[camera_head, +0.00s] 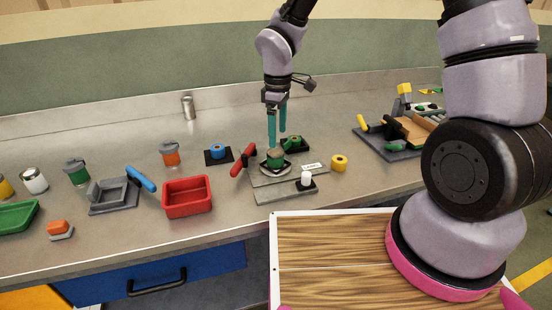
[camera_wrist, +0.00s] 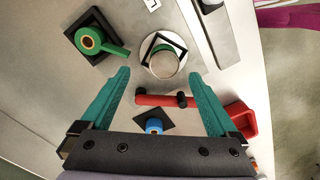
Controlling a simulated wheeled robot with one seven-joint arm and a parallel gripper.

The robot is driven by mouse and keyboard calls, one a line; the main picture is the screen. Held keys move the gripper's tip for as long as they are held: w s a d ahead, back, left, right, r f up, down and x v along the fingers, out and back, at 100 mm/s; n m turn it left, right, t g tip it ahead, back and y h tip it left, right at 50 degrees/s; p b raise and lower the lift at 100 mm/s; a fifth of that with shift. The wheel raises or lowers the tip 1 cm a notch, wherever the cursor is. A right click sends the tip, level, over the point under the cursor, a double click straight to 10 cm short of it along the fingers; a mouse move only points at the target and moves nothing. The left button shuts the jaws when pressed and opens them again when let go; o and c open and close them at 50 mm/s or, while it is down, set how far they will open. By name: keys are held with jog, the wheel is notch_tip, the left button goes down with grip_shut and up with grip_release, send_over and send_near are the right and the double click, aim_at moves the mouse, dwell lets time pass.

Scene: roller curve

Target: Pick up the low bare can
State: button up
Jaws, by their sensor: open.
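A plain bare metal can (camera_head: 188,107) stands upright near the wall at the back of the counter, well left of my gripper. Another low can (camera_head: 275,158), greenish at the side with a pale top, sits in a square holder on the grey fixture. This can also shows in the wrist view (camera_wrist: 163,65), inside a dark square frame on a pale disc. My gripper (camera_head: 277,139) points down just above this holder, its teal fingers apart and empty. In the wrist view the fingertips (camera_wrist: 160,75) lie on either side of the can's near edge. I cannot tell its height or label clearly.
A red-handled part (camera_head: 243,160) lies left of the holder, and a green roll (camera_head: 293,142) stands behind it. A blue roll (camera_head: 217,151), yellow roll (camera_head: 339,162), white cylinder (camera_head: 306,178) and red bin (camera_head: 187,197) are nearby. Lidded cans (camera_head: 170,154) stand left.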

aim_at(276, 152)
notch_tip(276, 152, down, 2)
jog(key=shift+f, duration=0.1)
jog(key=shift+s+a+f, duration=0.15)
jog(key=shift+f, duration=1.25)
jog(key=shift+s+a+f, duration=0.1)
jog(key=shift+s+f, duration=0.05)
jog(key=shift+f, duration=1.2)
jog(key=shift+c, duration=0.3)
grip_shut()
